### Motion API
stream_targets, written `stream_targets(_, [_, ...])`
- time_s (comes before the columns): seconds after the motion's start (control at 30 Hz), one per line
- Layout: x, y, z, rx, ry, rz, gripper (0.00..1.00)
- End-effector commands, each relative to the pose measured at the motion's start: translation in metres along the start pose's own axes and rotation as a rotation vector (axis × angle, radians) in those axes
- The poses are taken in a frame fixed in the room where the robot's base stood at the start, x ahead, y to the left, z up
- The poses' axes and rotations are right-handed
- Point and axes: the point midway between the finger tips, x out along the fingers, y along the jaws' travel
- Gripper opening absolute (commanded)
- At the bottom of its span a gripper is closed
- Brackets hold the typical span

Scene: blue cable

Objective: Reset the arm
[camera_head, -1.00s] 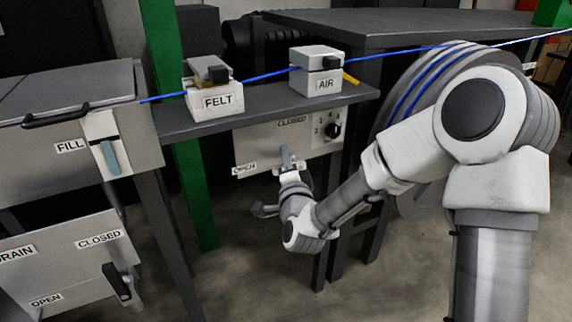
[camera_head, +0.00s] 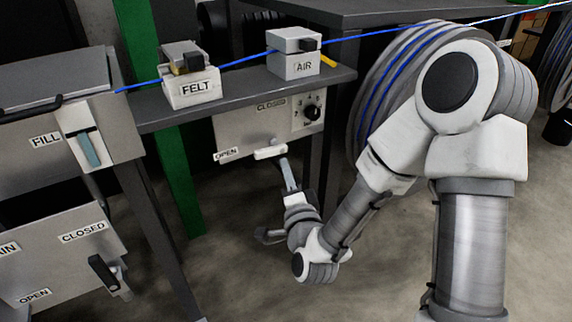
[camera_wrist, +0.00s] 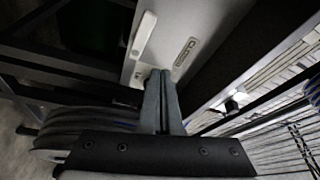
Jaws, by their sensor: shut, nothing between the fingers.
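My gripper (camera_head: 284,160) is in front of the grey panel (camera_head: 238,128) under the shelf, with its fingers pointing up and away. A small white handle (camera_head: 270,152) on the panel is just left of the fingertips; a slight gap or light contact is hard to tell here. In the wrist view my gripper (camera_wrist: 159,72) has its two grey fingers shut together and empty. The white handle (camera_wrist: 143,35) shows there to the left of the tips, on the same light panel (camera_wrist: 168,25).
Boxes labelled FELT (camera_head: 190,90) and AIR (camera_head: 293,66) stand on the shelf, with the blue cable (camera_head: 245,62) through them. A large cable reel (camera_head: 375,105) is behind my arm. A grey tank (camera_head: 50,100) with a FILL lever is left. Open floor lies below.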

Motion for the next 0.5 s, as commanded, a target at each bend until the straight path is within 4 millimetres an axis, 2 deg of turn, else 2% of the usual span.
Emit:
stream_targets(0.27, [0.003, -0.002, 0.0003, -0.054, -0.027, 0.022, 0.0])
stream_targets(0.5, [0.0072, -0.0035, -0.0078, -0.334, -0.15, 0.169, 0.0])
